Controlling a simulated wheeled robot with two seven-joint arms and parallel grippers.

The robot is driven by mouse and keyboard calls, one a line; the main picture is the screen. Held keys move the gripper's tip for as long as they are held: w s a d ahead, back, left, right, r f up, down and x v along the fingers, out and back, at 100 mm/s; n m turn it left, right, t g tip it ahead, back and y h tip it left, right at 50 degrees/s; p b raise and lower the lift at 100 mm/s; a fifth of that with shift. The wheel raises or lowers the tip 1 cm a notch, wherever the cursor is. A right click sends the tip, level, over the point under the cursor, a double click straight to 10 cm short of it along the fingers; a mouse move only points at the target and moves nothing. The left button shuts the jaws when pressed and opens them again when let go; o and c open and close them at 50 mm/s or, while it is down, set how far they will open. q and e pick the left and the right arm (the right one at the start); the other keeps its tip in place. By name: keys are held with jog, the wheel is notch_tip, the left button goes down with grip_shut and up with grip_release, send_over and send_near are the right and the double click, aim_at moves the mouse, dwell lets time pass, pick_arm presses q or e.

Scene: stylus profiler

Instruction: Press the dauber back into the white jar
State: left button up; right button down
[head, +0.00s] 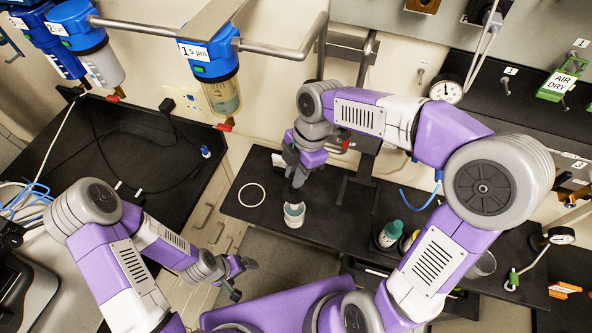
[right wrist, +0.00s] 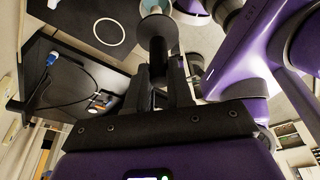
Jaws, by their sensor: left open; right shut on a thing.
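The white jar (head: 294,218) stands on the black bench below my right gripper, with a pale greenish opening facing up. Part of a pale container, probably the jar (right wrist: 158,6), shows at the top of the right wrist view. My right gripper (head: 298,164) is shut on the black dauber (head: 298,180), which hangs above the jar, apart from it in the head view. In the right wrist view the dauber's flared dark end (right wrist: 157,30) sticks out beyond the fingers (right wrist: 165,88). My left gripper (head: 238,278) is open and empty, away from the jar.
A white ring (head: 251,195) lies on the bench left of the jar. A teal-capped bottle (head: 389,234) stands to the right, partly beside my right arm. Blue filter housings (head: 210,70) and a pipe are at upper left.

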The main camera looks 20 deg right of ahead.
aim_at(296, 191)
jog(key=shift+f, duration=0.2)
dwell(0.7)
jog(key=shift+f+b, duration=3.2)
jog(key=shift+f, duration=0.85)
jog(key=c, duration=0.9)
grip_release()
jog(key=shift+c, duration=0.5)
notch_tip(296, 191, up, 7)
jog(key=p, duration=0.5)
jog(key=shift+p, duration=0.35)
